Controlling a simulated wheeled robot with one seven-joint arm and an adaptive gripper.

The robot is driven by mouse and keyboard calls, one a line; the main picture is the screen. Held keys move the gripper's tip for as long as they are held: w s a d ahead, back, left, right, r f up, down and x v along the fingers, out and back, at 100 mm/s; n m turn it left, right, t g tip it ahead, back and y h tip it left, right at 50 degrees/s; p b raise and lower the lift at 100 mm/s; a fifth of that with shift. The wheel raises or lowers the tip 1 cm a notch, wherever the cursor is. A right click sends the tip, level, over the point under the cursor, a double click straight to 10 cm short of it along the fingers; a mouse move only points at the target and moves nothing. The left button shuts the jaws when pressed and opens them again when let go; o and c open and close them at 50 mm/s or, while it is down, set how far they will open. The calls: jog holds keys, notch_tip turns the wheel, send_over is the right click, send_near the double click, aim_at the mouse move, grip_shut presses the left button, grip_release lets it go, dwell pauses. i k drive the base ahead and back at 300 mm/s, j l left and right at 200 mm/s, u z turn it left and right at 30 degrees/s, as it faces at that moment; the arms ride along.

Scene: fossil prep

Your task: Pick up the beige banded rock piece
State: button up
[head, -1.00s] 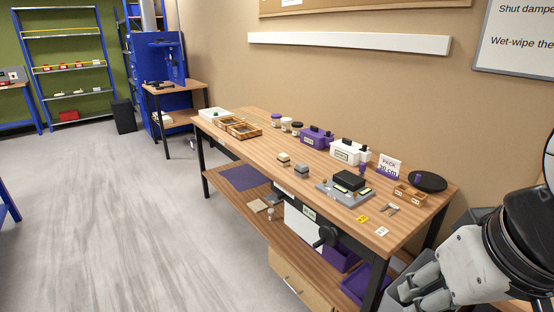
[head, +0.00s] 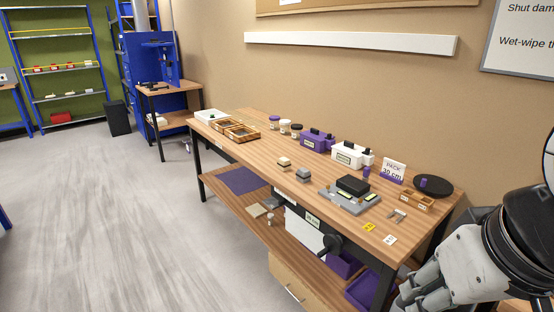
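A small beige piece (head: 284,160) with a darker lower part lies on the wooden workbench (head: 255,150), near its front edge around the middle. It looks like the beige banded rock piece, but it is too small here to make out its bands. A grey piece (head: 303,174) lies just to its right, apart from it. My gripper (head: 412,288) is at the lower right, in front of the bench's near end and well away from the rock piece. Its fingers are partly cut off by the frame edge, and their opening is not clear.
Wooden trays (head: 241,132), jars (head: 284,127), a purple box (head: 316,140) and a white box (head: 348,155) stand along the back. A grey device (head: 345,200) with a black top sits right of the rock pieces. The floor (head: 110,220) left of the bench is clear.

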aim_at(284, 164)
jog(key=i+j+z, duration=0.1)
jog(key=i+j, duration=0.55)
jog(key=i+j+z, duration=0.15)
jog(key=i+j, duration=0.2)
jog(key=j, duration=0.15)
jog(key=i+j, duration=0.3)
jog(key=i+j+z, duration=0.15)
jog(key=i+j, duration=0.15)
jog(key=j, duration=0.2)
jog(key=i+j, duration=0.25)
jog(key=j, duration=0.2)
jog(key=i+j+z, duration=0.15)
jog(key=i+j, duration=0.15)
jog(key=j, duration=0.2)
jog(key=i+j+z, duration=0.1)
jog(key=i+j, duration=0.15)
jog(key=j, duration=0.2)
